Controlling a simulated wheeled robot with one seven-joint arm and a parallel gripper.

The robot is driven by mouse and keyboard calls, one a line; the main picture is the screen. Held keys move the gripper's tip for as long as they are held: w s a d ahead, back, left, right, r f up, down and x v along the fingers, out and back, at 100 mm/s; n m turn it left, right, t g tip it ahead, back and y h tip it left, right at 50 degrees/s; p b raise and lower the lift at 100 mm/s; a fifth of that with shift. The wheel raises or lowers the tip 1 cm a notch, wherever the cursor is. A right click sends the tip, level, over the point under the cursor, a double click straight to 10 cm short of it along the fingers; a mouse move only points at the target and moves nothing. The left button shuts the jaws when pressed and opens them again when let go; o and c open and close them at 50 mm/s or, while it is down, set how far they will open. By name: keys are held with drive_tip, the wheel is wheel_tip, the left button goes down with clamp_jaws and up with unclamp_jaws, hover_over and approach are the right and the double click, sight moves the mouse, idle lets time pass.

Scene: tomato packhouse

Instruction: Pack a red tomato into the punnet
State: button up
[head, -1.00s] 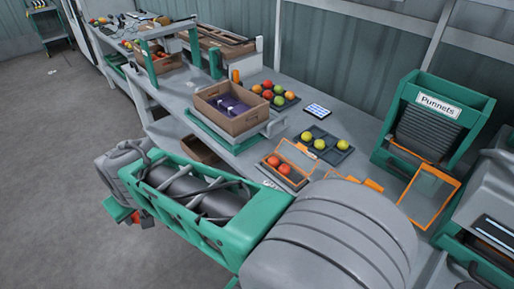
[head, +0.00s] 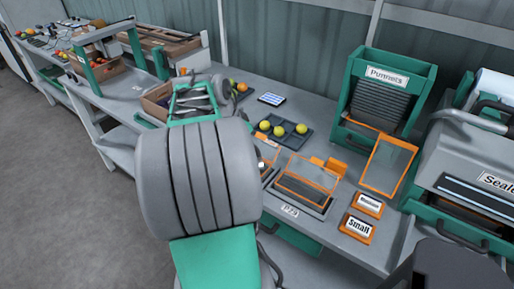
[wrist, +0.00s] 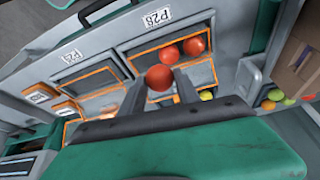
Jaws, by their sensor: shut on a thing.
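My gripper (wrist: 160,84) is shut on a red tomato (wrist: 158,77) in the wrist view, the tomato between its fingertips. Beyond it is an orange-rimmed punnet (wrist: 146,51) holding two red tomatoes (wrist: 181,50), by a label reading P26. The held tomato appears near the punnet's edge in the picture; its height above it I cannot tell. In the head view, my arm hides my gripper and most of this punnet; part of its orange lid (head: 267,141) shows.
An open, empty punnet (head: 305,184) stands right of it. A dark tray (head: 290,142) with yellow-green tomatoes lies behind. The green punnet dispenser (head: 384,98), an orange-framed panel (head: 388,165) and the sealer (head: 480,180) stand at the right. A cardboard crate (head: 157,98) is left.

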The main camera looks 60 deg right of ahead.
drive_tip(key=shift+m+g, duration=0.3)
drive_tip(key=shift+m, duration=0.6)
drive_tip(key=s+f+b, duration=0.1)
drive_tip(key=f, duration=0.1)
drive_tip(key=s+d+f+b, duration=0.1)
drive_tip(key=f+b, duration=0.1)
drive_tip(key=s+d+f+b, duration=0.1)
drive_tip(key=f+b, duration=0.1)
drive_tip(key=shift+s+f, duration=0.2)
drive_tip(key=shift+s, duration=0.1)
drive_tip(key=shift+w+a, duration=0.1)
drive_tip(key=o, duration=1)
drive_tip(key=c, duration=0.3)
drive_tip(key=shift+c, duration=0.2)
drive_tip(key=shift+r, duration=0.1)
